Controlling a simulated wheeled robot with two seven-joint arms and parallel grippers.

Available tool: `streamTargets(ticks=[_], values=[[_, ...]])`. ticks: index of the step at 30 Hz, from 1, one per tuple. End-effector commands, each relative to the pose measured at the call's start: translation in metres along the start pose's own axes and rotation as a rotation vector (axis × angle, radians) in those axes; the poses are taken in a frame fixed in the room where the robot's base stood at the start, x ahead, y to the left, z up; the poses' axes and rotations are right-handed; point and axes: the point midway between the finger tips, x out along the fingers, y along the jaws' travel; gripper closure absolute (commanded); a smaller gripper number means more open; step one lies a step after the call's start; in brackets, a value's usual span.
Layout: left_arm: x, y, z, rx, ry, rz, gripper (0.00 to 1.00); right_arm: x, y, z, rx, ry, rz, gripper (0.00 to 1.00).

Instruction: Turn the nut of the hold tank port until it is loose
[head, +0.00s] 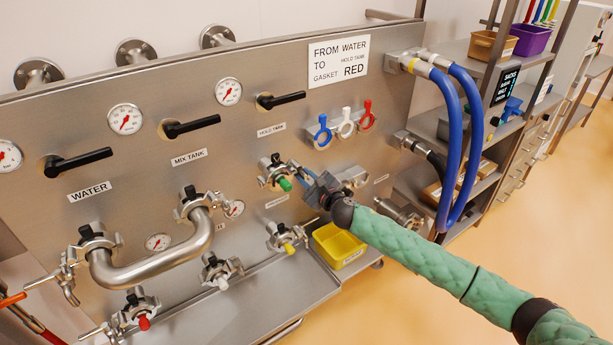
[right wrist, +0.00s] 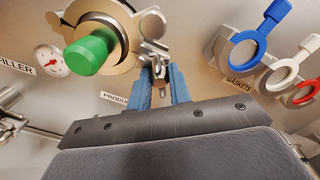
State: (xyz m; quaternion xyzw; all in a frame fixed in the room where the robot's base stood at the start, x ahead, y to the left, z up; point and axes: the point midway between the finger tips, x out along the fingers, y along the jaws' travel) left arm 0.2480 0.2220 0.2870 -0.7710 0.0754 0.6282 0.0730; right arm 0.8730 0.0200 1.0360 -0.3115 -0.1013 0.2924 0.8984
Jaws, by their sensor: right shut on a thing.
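The hold tank port (head: 272,168) is on the steel panel below the HOLD TANK label, closed by a green plug (head: 285,184) and ringed by a clamp. In the right wrist view the green plug (right wrist: 88,54) is at upper left, with the clamp's nut (right wrist: 158,72) to its right. My right gripper (head: 302,172) reaches the port's right side. In the right wrist view its blue fingers (right wrist: 163,88) are shut on the nut, one on each side. The fingers partly hide the nut and its bolt. My left gripper is not in view.
Blue, white and red gaskets (head: 345,123) hang to the upper right of the port. A yellow-plugged port (head: 286,240) and a yellow bin (head: 338,247) are below. A bent steel pipe (head: 155,262) joins two ports at left. Blue hoses (head: 470,150) hang at right.

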Motion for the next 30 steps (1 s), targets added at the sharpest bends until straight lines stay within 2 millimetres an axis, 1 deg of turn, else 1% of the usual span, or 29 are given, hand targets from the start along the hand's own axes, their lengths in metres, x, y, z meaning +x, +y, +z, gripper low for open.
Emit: streamTargets(ticks=[1,7,11,14,18,24,27,30], values=[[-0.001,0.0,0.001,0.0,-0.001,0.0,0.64,0.001,-0.004,0.003,-0.011,-0.004,-0.004,1.0],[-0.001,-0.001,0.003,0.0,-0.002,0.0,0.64,0.002,-0.003,0.003,-0.011,-0.004,-0.004,1.0],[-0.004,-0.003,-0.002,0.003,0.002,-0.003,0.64,0.002,-0.005,0.004,-0.048,-0.003,-0.004,1.0],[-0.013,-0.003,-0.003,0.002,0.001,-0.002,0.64,0.002,-0.007,0.007,-0.162,-0.002,-0.004,1.0],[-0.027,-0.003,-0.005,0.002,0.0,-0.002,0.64,0.002,-0.007,0.007,-0.357,-0.002,-0.003,1.0],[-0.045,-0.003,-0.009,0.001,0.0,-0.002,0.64,0.002,-0.007,0.006,-0.577,0.0,-0.004,1.0],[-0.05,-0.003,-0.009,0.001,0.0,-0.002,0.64,0.002,-0.005,0.005,-0.647,-0.001,-0.005,1.0],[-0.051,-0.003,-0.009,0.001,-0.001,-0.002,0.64,0.002,-0.004,0.004,-0.682,-0.002,-0.005,1.0]])
